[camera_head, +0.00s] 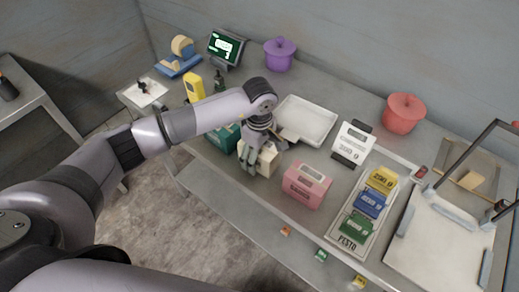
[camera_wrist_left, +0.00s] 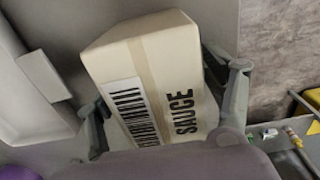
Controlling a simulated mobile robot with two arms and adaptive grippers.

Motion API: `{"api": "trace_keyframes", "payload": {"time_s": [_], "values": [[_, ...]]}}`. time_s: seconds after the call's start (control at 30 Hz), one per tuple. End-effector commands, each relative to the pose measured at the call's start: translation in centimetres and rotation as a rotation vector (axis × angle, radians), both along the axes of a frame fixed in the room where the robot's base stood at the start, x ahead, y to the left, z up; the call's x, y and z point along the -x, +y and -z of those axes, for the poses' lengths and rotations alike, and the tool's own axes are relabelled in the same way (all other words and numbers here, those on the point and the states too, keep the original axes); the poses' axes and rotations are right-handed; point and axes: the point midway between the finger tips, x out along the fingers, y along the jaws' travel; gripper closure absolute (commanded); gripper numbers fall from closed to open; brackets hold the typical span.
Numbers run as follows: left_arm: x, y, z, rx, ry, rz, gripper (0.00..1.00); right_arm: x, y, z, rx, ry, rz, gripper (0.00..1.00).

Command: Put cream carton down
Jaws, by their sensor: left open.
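The cream carton (camera_head: 268,160) stands on the grey counter near its front edge, between a teal box (camera_head: 224,137) and a pink carton (camera_head: 306,185). In the left wrist view the cream carton (camera_wrist_left: 152,75) shows a barcode and the word SAUCE. My left gripper (camera_head: 256,156) is open around it, with one finger on each side; whether the fingers touch it I cannot tell. The gripper partly hides the carton in the head view. My right gripper is not in view.
Behind the carton lies a white tray (camera_head: 307,119). A label device (camera_head: 353,143), a rack of coloured boxes (camera_head: 346,237) and a red pot (camera_head: 403,114) stand to the right. A yellow carton (camera_head: 194,87) and purple pot (camera_head: 280,53) stand further back. A lower ledge runs along the front.

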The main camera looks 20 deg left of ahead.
Motion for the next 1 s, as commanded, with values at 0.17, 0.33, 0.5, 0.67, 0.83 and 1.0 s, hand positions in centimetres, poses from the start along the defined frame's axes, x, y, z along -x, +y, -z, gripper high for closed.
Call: {"api": "trace_keyframes", "payload": {"time_s": [0.17, 0.33, 0.5, 0.67, 0.83, 1.0], "values": [[-0.04, -0.04, 0.18, 0.001, -0.002, 0.001, 0.25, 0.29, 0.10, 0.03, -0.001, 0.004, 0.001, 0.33], [-0.03, -0.03, 0.15, 0.001, -0.002, 0.001, 0.32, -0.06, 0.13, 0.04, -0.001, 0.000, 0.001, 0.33], [-0.03, -0.03, 0.14, 0.000, -0.001, 0.001, 0.44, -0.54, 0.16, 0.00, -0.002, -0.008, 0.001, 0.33], [-0.02, -0.03, 0.13, 0.000, -0.001, 0.000, 0.54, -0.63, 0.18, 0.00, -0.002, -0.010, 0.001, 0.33], [-0.03, -0.02, 0.12, 0.000, -0.001, 0.000, 0.66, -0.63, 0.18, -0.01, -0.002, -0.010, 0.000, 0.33], [-0.03, -0.02, 0.11, 0.001, -0.002, 0.000, 0.77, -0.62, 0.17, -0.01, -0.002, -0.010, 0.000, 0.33]]}}
